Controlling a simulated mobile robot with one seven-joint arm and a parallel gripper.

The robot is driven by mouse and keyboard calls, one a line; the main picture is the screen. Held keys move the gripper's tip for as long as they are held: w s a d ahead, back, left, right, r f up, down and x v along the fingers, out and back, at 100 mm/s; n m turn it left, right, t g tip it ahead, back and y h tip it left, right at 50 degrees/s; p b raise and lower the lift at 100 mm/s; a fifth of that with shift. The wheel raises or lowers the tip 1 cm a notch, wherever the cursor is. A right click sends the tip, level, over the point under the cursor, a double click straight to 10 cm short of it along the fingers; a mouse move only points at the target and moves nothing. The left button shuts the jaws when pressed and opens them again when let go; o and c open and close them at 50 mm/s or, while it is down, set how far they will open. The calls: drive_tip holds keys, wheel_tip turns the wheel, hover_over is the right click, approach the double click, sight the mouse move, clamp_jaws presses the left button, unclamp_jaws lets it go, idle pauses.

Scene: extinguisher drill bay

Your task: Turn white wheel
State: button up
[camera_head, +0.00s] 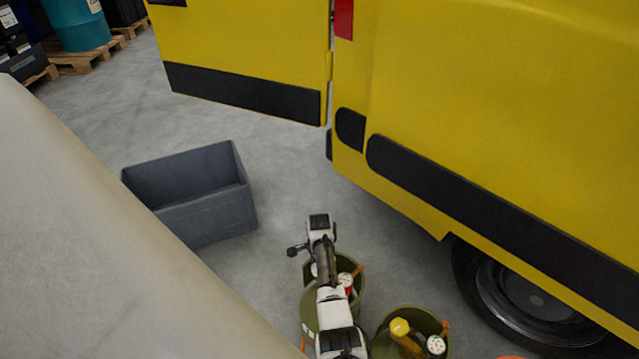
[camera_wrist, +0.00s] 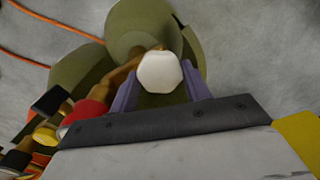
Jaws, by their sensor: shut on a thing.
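The white wheel (camera_wrist: 161,72), a small knob with flattened sides, shows in the middle of the wrist view. My gripper (camera_wrist: 158,88) has its two purple fingers on either side of it and is shut on it. A brown-yellow stem or fitting (camera_wrist: 126,72) shows beside and behind the wheel. Olive-green rounded surfaces (camera_wrist: 140,28) lie beyond it. In the head view my arm reaches over an olive bucket (camera_head: 317,305); my fingertips and the held wheel cannot be made out there.
A second olive bucket (camera_head: 420,318) holds a yellow-topped item (camera_head: 399,327) and a white-topped one (camera_head: 436,345). A red part (camera_wrist: 84,114) sits close left of my fingers. A grey crate (camera_head: 205,215) stands left; a yellow van (camera_head: 500,100) is right. Floor between is clear.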

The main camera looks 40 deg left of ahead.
drive_tip(key=o, duration=0.7)
drive_tip(key=shift+r, duration=0.15)
wheel_tip(320, 180, up, 14)
drive_tip(key=shift+f, duration=0.2)
idle(0.4)
